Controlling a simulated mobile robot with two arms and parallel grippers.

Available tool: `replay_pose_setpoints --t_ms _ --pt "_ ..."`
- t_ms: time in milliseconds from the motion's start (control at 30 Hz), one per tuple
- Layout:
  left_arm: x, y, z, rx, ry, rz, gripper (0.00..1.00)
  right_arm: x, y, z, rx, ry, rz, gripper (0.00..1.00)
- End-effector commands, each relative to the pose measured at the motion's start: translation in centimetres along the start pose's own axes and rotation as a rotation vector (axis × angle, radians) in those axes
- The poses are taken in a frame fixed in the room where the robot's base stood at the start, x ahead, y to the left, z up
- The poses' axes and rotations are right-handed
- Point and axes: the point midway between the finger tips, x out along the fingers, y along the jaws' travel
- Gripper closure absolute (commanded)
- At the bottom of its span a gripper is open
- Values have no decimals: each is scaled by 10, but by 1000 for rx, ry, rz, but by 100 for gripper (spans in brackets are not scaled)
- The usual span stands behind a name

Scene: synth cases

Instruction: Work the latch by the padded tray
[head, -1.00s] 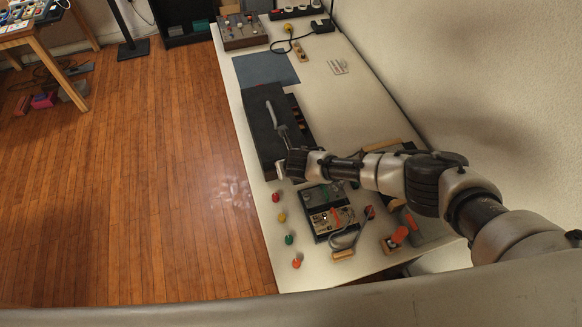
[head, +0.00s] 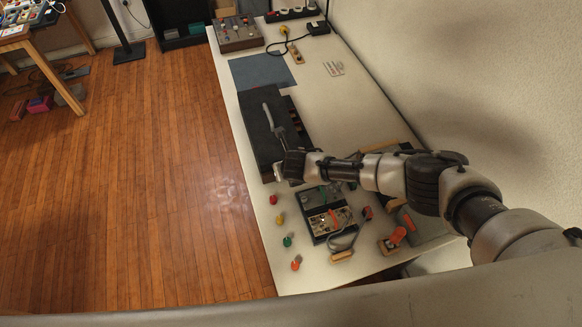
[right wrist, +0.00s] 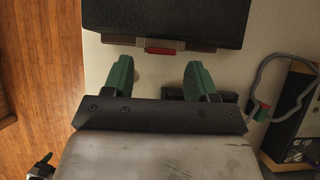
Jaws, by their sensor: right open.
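A long black case (head: 256,118) lies on the pale bench, with a grey handle-like bar (head: 268,115) on top. In the right wrist view, the near edge of a black padded-looking body (right wrist: 165,18) carries a red latch piece (right wrist: 160,46) on a grey strip. I cannot tell for sure which object is the padded tray. My right gripper (right wrist: 158,78) has two green fingers spread apart with nothing between them. The latch lies just beyond the fingertips, apart from them. My left gripper is not in view.
Several coloured knobs (head: 287,241) line the left bench edge. A blue mat (head: 262,72) lies farther back. The wall bounds the right side.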

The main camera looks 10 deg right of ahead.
Motion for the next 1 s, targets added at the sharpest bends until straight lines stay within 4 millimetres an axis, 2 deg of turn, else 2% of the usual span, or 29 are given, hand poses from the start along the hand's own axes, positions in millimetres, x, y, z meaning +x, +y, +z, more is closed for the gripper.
replay_pose_setpoints --t_ms 167,600,800,1000 --pt "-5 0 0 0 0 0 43 -24 -1 1 0 -2 2 43" --pt "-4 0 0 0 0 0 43 -87 0 1 1 -2 1 43" --pt "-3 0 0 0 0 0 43 -100 0 1 1 -2 -1 43" --pt "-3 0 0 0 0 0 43 -101 0 1 1 -1 -2 43"
